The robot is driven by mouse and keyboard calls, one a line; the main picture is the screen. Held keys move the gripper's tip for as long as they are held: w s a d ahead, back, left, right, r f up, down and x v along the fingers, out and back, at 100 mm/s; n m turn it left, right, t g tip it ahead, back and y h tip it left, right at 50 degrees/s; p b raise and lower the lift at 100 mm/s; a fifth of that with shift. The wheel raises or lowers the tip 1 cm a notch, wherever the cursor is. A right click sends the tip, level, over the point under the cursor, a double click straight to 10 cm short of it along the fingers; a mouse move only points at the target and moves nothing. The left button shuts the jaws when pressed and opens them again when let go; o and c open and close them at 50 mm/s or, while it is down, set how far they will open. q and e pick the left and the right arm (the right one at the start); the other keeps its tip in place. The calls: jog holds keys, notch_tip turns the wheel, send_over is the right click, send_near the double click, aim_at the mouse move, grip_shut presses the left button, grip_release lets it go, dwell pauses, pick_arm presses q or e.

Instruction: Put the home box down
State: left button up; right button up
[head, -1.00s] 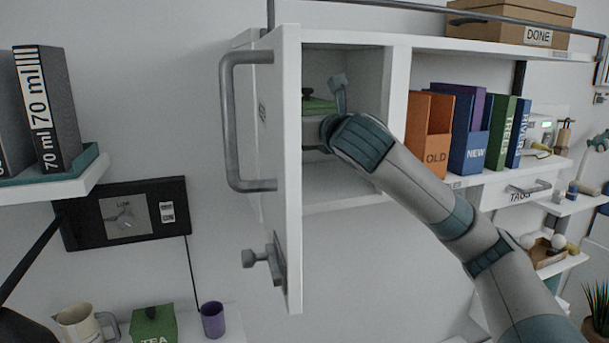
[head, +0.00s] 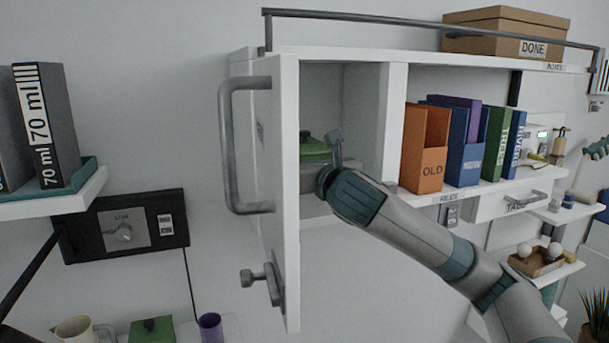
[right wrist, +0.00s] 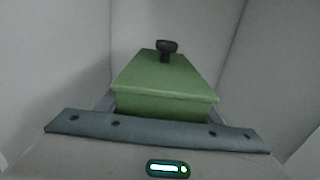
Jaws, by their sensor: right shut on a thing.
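A green lidded box with a black knob (right wrist: 165,80), which I take for the home box, is inside the open white cupboard (head: 395,130). In the head view its green lid (head: 314,150) shows just behind the door's edge; its lower part is hidden by the door and my arm. My right gripper (head: 330,172) reaches into the cupboard and is shut on the box. No label on this box shows. Whether its base touches the cupboard floor cannot be seen. My left gripper is not in view.
The cupboard door (head: 283,200) stands open at the left, with a grey handle (head: 228,145). Orange and blue file holders (head: 425,150) stand right of the compartment. A DONE box (head: 505,35) sits on top. Another green box (head: 152,328) is at lower left.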

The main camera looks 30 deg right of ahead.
jog(key=shift+f+p, duration=0.5)
jog(key=shift+f, duration=1.3)
jog(key=shift+f, duration=0.15)
jog(key=o, duration=1.2)
